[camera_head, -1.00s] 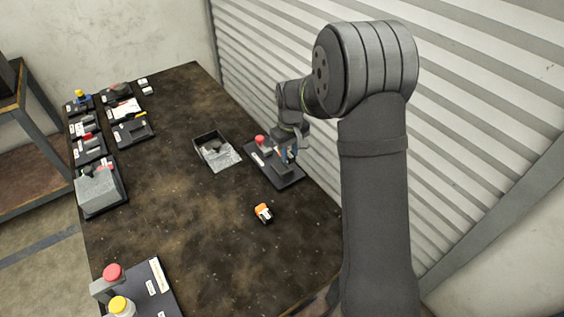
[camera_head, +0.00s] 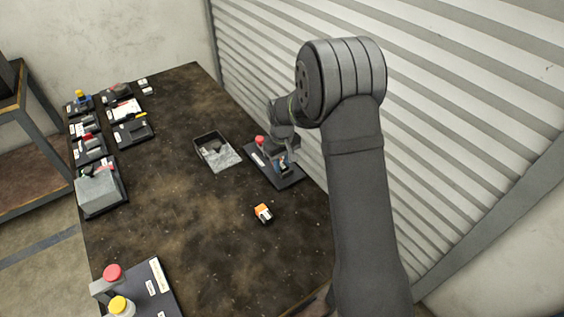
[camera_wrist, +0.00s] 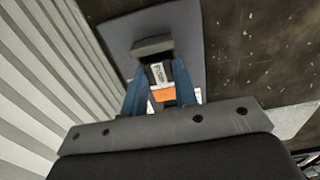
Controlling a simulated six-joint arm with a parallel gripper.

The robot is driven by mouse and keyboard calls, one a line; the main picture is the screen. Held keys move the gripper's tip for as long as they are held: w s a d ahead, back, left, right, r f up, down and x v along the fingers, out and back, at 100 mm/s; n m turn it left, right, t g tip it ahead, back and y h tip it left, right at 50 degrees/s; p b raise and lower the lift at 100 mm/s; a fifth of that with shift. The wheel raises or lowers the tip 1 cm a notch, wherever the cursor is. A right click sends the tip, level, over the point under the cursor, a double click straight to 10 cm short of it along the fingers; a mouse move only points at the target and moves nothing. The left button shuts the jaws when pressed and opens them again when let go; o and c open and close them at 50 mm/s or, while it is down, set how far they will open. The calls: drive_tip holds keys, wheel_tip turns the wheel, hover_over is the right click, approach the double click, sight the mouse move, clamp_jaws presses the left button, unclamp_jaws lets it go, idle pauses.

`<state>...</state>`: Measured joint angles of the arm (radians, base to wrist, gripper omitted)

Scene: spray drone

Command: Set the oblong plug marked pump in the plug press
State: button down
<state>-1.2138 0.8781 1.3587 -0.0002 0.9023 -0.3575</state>
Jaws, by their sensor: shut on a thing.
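My gripper (camera_wrist: 160,70) is shut on a dark plug (camera_wrist: 157,74) with a white label and an orange band (camera_wrist: 163,93); the label is too small to read surely. In the head view my gripper (camera_head: 282,160) is low over a dark board (camera_head: 291,178) with a red knob (camera_head: 260,139), seemingly the plug press. In the wrist view, a grey block (camera_wrist: 152,46) on this board (camera_wrist: 187,24) lies just beyond the plug's far end. I cannot tell whether the plug touches the block or is seated.
A second orange and black plug (camera_head: 264,212) lies on the table (camera_head: 190,235). A tray (camera_head: 233,163) stands left of the board. Several boards line the left edge, with a grey block (camera_head: 97,190). A ribbed wall (camera_head: 270,70) is close on the right.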

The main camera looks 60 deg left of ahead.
sight(282, 165)
drive_tip(key=c, duration=2.2)
unclamp_jaws()
drive_tip(key=shift+d+f, duration=0.15)
drive_tip(key=shift+f, duration=0.4)
drive_tip(key=c, duration=1.1)
unclamp_jaws()
drive_tip(key=shift+f, duration=0.1)
drive_tip(key=shift+c, duration=0.2)
drive_tip(key=shift+s, duration=0.25)
wheel_tip(282, 165, up, 14)
drive_tip(key=shift+w+f, duration=0.2)
drive_tip(key=shift+w, duration=0.05)
